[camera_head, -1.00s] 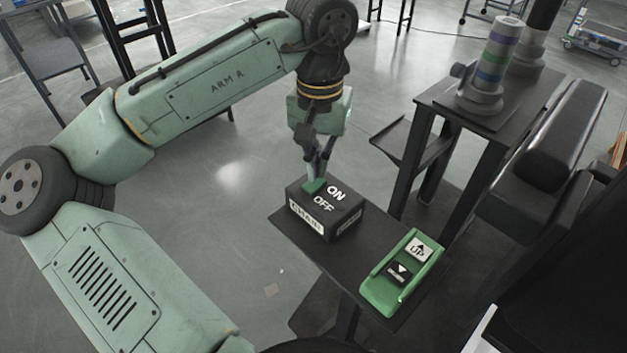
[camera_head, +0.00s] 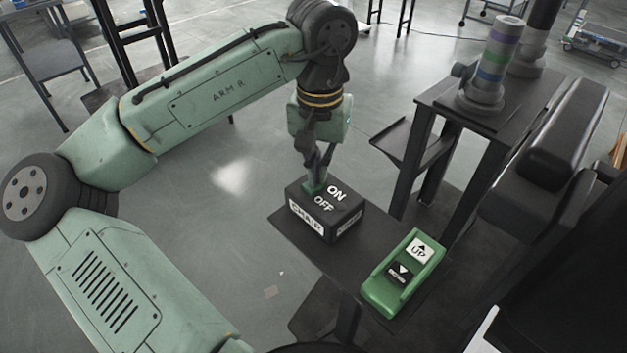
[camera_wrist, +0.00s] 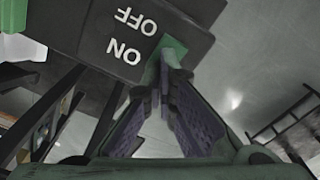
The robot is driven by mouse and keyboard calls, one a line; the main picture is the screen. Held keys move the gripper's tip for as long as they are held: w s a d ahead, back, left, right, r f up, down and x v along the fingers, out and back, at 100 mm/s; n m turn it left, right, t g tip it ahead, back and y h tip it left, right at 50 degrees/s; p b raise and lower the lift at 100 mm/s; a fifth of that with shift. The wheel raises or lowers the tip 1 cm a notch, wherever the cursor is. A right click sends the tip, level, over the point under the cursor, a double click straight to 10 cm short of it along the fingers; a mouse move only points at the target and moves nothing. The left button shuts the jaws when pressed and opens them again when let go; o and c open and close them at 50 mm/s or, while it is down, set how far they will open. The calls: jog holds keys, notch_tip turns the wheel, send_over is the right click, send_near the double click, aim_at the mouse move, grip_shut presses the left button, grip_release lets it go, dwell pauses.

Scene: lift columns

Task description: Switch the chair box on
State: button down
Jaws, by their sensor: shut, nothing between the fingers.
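The chair box (camera_head: 325,212) is a black box with a white CHAIR label on its front and the words ON and OFF on top. It sits on a dark stand. A green switch (camera_head: 313,189) is on its top at the left, beside the words; it also shows in the wrist view (camera_wrist: 172,47). My gripper (camera_head: 318,182) is shut with nothing between its fingers, pointing down. In the wrist view, the fingertips (camera_wrist: 163,62) are at the green switch near the ON side and seem to touch it. They partly hide the switch, so its exact position cannot be told.
A green control with UP and down buttons (camera_head: 403,273) lies on the same stand (camera_head: 285,237), right of the box. A dark table (camera_head: 475,107) with a banded grey cylinder (camera_head: 494,65) stands behind at right. A black padded seat part (camera_head: 550,150) is at right.

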notch_tip(320, 180, up, 7)
jog(key=p, duration=0.7)
dwell(0.6)
